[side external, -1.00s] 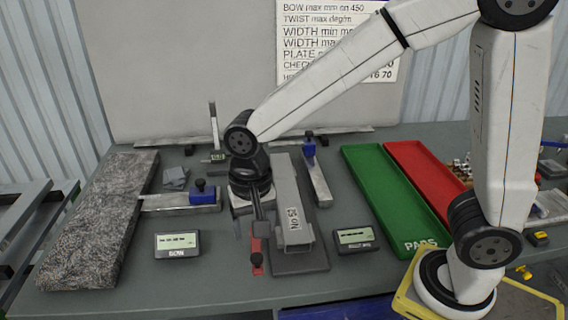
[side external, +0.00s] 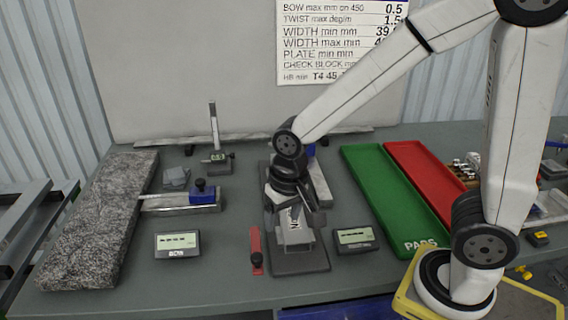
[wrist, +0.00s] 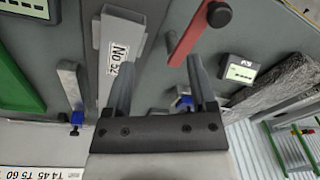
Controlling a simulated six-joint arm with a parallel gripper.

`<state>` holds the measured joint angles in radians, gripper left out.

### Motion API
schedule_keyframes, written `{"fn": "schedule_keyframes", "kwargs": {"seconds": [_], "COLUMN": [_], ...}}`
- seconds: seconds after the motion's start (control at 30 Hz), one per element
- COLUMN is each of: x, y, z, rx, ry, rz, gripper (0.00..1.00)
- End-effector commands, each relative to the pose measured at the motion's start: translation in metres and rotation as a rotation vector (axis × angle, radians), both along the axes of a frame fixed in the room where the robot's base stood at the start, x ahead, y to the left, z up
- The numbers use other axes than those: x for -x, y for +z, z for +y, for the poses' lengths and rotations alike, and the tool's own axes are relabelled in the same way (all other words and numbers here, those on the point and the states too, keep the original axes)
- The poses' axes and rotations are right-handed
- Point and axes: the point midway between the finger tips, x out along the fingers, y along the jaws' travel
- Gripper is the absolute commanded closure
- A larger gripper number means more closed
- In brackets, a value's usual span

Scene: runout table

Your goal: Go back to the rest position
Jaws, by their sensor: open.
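My gripper (wrist: 160,72) is open, with nothing between its fingers. In the side view my gripper (side external: 297,214) hangs in front of the grey bar marked with a number label (side external: 297,236), hiding much of it. The bar lies on a dark plate (side external: 302,263). In the wrist view the bar (wrist: 116,65) runs along the left finger, which overlaps it in the picture; I cannot tell the height gap. The red tool with a black knob (side external: 256,252) lies left of the plate and shows beyond the fingers in the wrist view (wrist: 192,35).
A granite slab (side external: 90,225) lies at the left, near a blue-knobbed gauge (side external: 205,197). Two displays (side external: 176,245) and (side external: 355,239) flank the plate. The green tray (side external: 385,190) and red tray (side external: 420,165) stand right. A thin upright stand (side external: 214,130) rises behind.

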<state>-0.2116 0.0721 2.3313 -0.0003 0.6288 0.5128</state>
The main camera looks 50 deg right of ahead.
Motion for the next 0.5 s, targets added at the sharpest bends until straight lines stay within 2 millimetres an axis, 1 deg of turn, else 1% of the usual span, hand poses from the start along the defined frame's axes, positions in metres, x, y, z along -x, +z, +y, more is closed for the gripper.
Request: {"fn": "schedule_keyframes", "kwargs": {"seconds": [0.03,0.2,0.3,0.4,0.5], "x": [0.005,0.018,0.026,0.031,0.033], "y": [-0.005,-0.019,-0.024,-0.028,-0.030], "z": [-0.012,-0.043,-0.055,-0.063,-0.067], "rx": [0.004,0.031,0.049,0.063,0.071], "ry": [0.029,0.161,0.221,0.263,0.287], "rz": [-0.014,-0.073,-0.099,-0.116,-0.125], "gripper": [0.28,0.28,0.28,0.28,0.28]}}
